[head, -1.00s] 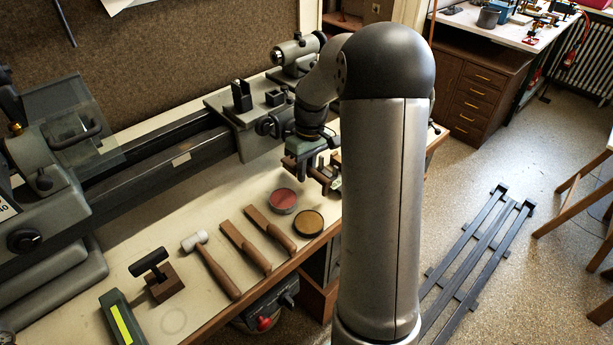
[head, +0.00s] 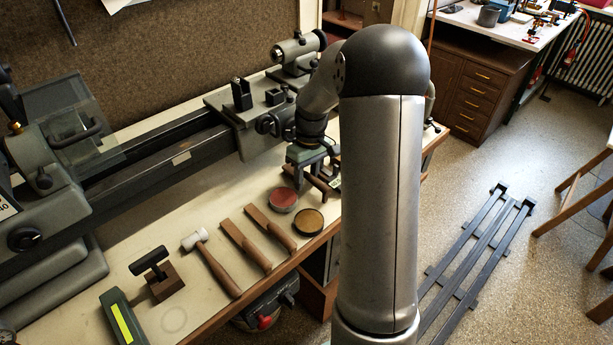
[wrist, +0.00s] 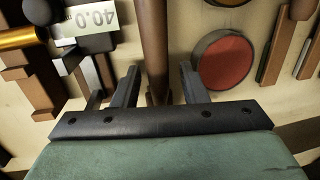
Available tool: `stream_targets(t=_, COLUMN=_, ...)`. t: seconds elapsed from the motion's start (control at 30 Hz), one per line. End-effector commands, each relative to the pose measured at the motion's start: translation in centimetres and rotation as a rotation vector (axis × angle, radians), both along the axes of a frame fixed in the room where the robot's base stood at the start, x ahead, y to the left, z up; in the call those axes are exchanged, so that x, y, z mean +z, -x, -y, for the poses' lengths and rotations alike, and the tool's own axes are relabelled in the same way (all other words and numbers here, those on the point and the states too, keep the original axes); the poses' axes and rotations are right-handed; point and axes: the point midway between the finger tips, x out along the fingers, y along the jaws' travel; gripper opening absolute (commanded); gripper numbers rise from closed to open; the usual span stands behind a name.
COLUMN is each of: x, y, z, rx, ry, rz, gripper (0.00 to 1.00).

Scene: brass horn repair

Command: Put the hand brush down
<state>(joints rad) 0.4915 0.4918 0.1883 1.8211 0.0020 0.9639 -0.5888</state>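A long brown wooden handle, which looks like the hand brush (wrist: 153,42), runs between the fingers of my gripper (wrist: 157,84) in the wrist view. The fingers stand apart, with a gap on each side of the handle. No bristles can be made out. In the head view my gripper (head: 315,184) points down low over the back right part of the workbench (head: 205,210), beside the red round tin (head: 283,198). My arm hides part of that area, and the brush is hard to make out there.
An ochre tin (head: 309,221), two wooden-handled tools (head: 246,246) and a mallet (head: 213,264) lie left of my gripper along the front. The lathe (head: 170,155) stands behind.

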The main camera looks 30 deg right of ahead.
Motion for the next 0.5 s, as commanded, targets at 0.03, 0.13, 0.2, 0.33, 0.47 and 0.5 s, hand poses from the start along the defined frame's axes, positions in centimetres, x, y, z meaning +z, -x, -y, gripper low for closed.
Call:
stream_targets(t=0.03, x=0.6, y=-0.1, z=0.1, rx=0.000, ry=0.001, rz=0.002, gripper=0.39)
stream_targets(t=0.13, x=2.0, y=-0.3, z=0.3, rx=-0.001, ry=0.002, rz=0.005, gripper=0.39)
stream_targets(t=0.2, x=3.5, y=-0.4, z=0.5, rx=-0.001, ry=0.003, rz=0.006, gripper=0.39)
stream_targets(t=0.33, x=6.4, y=-0.7, z=0.8, rx=-0.001, ry=0.003, rz=0.006, gripper=0.39)
stream_targets(t=0.47, x=8.9, y=-0.9, z=1.2, rx=0.000, ry=0.002, rz=0.005, gripper=0.39)
stream_targets(t=0.5, x=9.6, y=-1.0, z=1.3, rx=0.000, ry=0.002, rz=0.004, gripper=0.39)
